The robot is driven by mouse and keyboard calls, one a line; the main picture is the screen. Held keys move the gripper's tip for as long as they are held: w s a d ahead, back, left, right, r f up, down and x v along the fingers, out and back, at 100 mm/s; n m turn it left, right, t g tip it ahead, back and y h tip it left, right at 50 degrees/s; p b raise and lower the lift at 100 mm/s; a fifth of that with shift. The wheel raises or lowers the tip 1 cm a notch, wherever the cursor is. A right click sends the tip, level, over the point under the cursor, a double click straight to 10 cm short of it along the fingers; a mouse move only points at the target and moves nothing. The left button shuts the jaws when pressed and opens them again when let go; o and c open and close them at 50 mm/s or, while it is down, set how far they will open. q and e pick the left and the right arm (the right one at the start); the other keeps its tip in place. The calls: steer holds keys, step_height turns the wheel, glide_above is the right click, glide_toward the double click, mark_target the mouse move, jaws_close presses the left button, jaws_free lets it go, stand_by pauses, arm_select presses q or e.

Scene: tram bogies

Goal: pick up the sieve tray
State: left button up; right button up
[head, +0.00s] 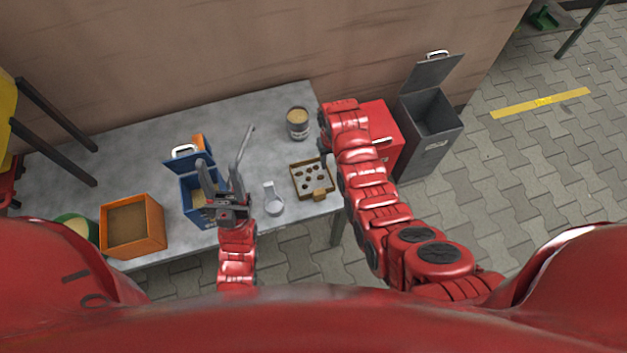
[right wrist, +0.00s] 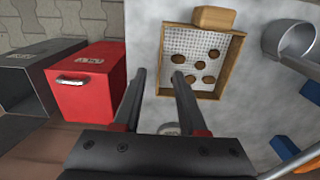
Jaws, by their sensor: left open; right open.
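The sieve tray (head: 297,184) has a brown frame, a pale mesh floor with several dark brown lumps on it, and a wooden block on its near side. It lies on the grey table near the right front corner. In the right wrist view the sieve tray (right wrist: 241,62) is ahead, slightly right of my right gripper (right wrist: 159,74), which is open and empty. One fingertip appears close to the tray's left rim; contact cannot be told. My left gripper (head: 228,148) is open above the table, over the blue box.
A grey scoop (head: 274,204) lies left of the tray. A tin (head: 298,125) stands behind it. A blue box (head: 188,198) and an orange box (head: 132,227) stand left. A red box (head: 384,121) and an open grey bin (head: 428,125) stand beyond the table's right edge.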

steer(key=shift+f, duration=0.25)
steer(key=f, duration=0.1)
steer(key=f+p, duration=0.1)
steer(key=f, duration=0.1)
steer(key=shift+s+d, duration=0.1)
steer(key=shift+s, duration=0.2)
steer(key=shift+f+p, duration=0.35)
steer(key=shift+f, duration=0.45)
jaws_close()
stand_by(0.5)
